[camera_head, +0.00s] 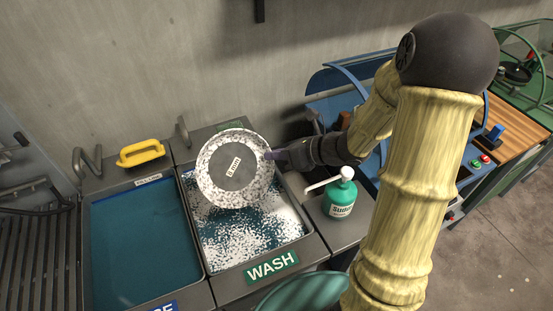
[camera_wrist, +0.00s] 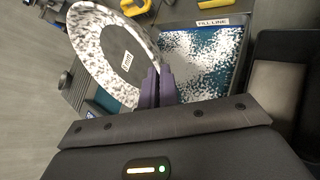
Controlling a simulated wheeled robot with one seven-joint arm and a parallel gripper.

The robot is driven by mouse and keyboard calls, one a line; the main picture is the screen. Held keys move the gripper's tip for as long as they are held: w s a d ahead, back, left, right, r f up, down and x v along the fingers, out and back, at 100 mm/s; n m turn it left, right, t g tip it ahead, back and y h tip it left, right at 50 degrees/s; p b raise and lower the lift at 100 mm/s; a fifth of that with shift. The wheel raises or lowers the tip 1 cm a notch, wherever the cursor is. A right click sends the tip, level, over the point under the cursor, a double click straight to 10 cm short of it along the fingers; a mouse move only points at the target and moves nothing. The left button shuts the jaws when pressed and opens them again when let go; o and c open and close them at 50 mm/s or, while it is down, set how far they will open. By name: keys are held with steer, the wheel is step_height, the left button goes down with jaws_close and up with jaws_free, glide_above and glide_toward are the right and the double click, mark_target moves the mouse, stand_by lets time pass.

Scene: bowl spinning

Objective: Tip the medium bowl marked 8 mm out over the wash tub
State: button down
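The bowl (camera_head: 213,177) is a round speckled white piece with a grey central disc and a small label that seems to read 8 mm. It hangs steeply tilted over the wash tub (camera_head: 302,222), its disc facing the head camera. My gripper (camera_head: 270,155) comes from the right with its purple fingers shut on the bowl's right edge. The wrist view also shows the bowl (camera_wrist: 90,38) at the fingertips (camera_wrist: 157,80). White foam covers much of the teal water in the tub. The bowl hides the tub's back part in the head view.
A rinse tub (camera_head: 140,240) with teal water adjoins on the left, with a yellow-handled tool (camera_head: 141,152) behind it. A green soap pump bottle (camera_head: 340,197) stands close right of the wash tub, below my wrist. A blue machine (camera_head: 330,85) stands behind my arm.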

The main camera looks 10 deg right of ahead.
steer(key=shift+f+b, duration=0.3)
steer(key=shift+b, duration=0.1)
steer(key=b, duration=0.2)
steer(key=shift+s+t+b, duration=0.3)
steer(key=shift+t+b, duration=0.1)
steer(key=shift+r+n+y, duration=0.15)
steer(key=shift+n+y, duration=0.15)
steer(key=shift+s+d+r+t+h, duration=0.1)
steer(key=shift+s+d+t+h, duration=0.1)
steer(key=shift+t+h, duration=0.15)
steer(key=shift+w+r+m+p, duration=0.15)
steer(key=shift+m+p, duration=0.25)
steer(key=shift+p, duration=0.55)
steer(key=shift+w+a+r+h+p, duration=0.1)
steer(key=shift+r+h+p, duration=0.2)
steer(key=shift+p, duration=0.95)
steer(key=g+p, duration=0.1)
steer(key=p, duration=0.6)
steer(key=w+r+m+g+h+p, duration=0.1)
steer(key=g+p, duration=0.1)
steer(key=p, duration=0.6)
steer(key=w+m+g+h+p, duration=0.1)
steer(key=g+p, duration=0.1)
steer(key=p, duration=0.5)
steer(key=shift+a+r, duration=0.4)
